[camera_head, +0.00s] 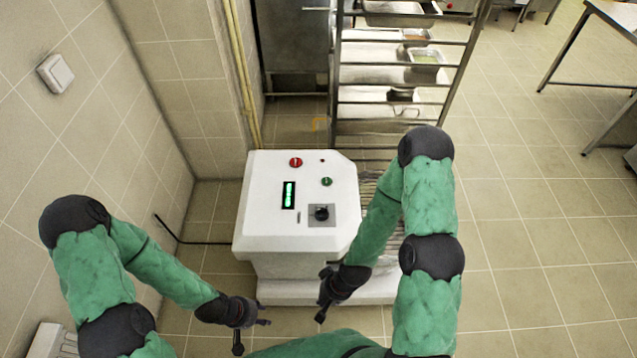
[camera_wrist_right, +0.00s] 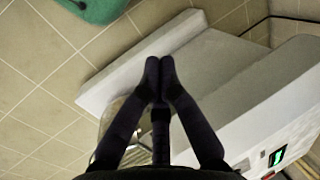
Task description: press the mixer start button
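The white mixer control box (camera_head: 265,215) stands in the middle of the head view. On its sloped top are a green button (camera_head: 327,182), a red button (camera_head: 295,162), a lit green display (camera_head: 289,195) and a black knob (camera_head: 321,213). My right gripper (camera_head: 321,314) is in front of the box, below the panel and apart from the buttons. In the right wrist view its fingertips (camera_wrist_right: 160,68) meet with nothing between them. The display (camera_wrist_right: 277,157) shows there at lower right. My left gripper (camera_head: 240,345) is low, left of the box; its finger opening is unclear.
A metal rack (camera_head: 400,82) with trays stands behind the box. A tiled wall (camera_head: 95,110) with a switch (camera_head: 56,73) is on the left. A black cable (camera_head: 195,242) runs from the box toward the wall. Open tiled floor (camera_head: 535,260) lies to the right.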

